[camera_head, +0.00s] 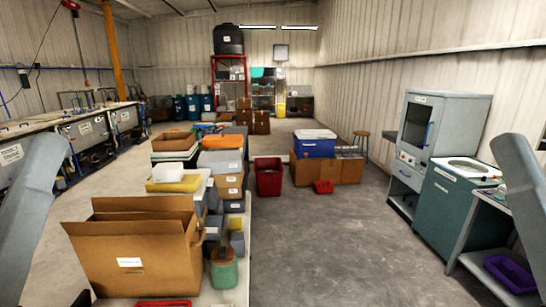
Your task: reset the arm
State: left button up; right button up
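My two grey arms show at the left and right edges of the view. Neither gripper is in view, so I cannot see what either one holds or whether it is open. The task names no separate object.
An open cardboard box (125,262) stands in front on the left, with stacked bins (228,183) behind it. A red bin (268,178) and a blue cooler (315,145) on boxes are farther back. Tanks (85,130) line the left wall. A grey machine (432,135) stands right. The middle floor (325,245) is clear.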

pick_arm(q)
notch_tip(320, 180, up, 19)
jog(key=p, duration=1.5)
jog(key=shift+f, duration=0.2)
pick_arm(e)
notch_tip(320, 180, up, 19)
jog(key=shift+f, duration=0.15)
